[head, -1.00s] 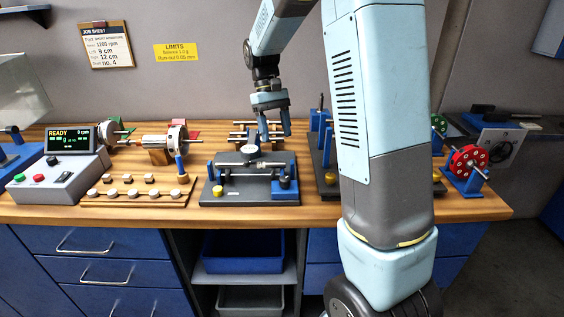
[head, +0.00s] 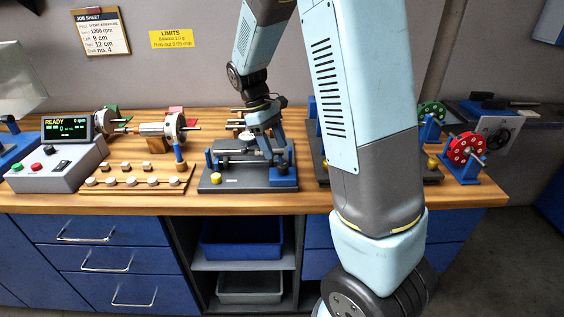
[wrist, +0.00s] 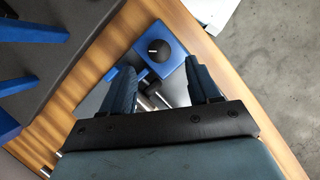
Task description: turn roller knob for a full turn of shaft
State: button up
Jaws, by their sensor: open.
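A roller stand (head: 235,182) sits at the front of the bench in the head view, with a silver shaft (head: 232,153) lying across it. A blue block (head: 283,180) stands at its right front corner. In the wrist view, a round black knob (wrist: 160,49) with a white pointer line sits on the blue block (wrist: 174,70). My gripper (head: 270,152) is above the stand's right part, behind the block. In the wrist view, my gripper (wrist: 163,88) is open, its fingers apart with nothing held. The knob lies beyond the fingertips, and part of the shaft is hidden by my gripper.
A control box (head: 57,167) reading READY and a wooden weight rack (head: 133,181) stand left. A rotor (head: 158,129) lies behind the rack. A red disc (head: 466,149) on a blue stand is at right. The bench's front edge is close to the stand.

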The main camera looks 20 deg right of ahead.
aim_at(282, 165)
jog(key=shift+x, duration=3)
jog(key=shift+c, duration=0.3)
jog(key=c, duration=0.9)
jog(key=shift+d+r, duration=0.1)
jog(key=shift+d, duration=0.2)
jog(key=shift+c, duration=0.4)
jog(key=shift+a, duration=0.25)
jog(key=shift+a+m, duration=0.1)
jog(key=shift+m, duration=0.2)
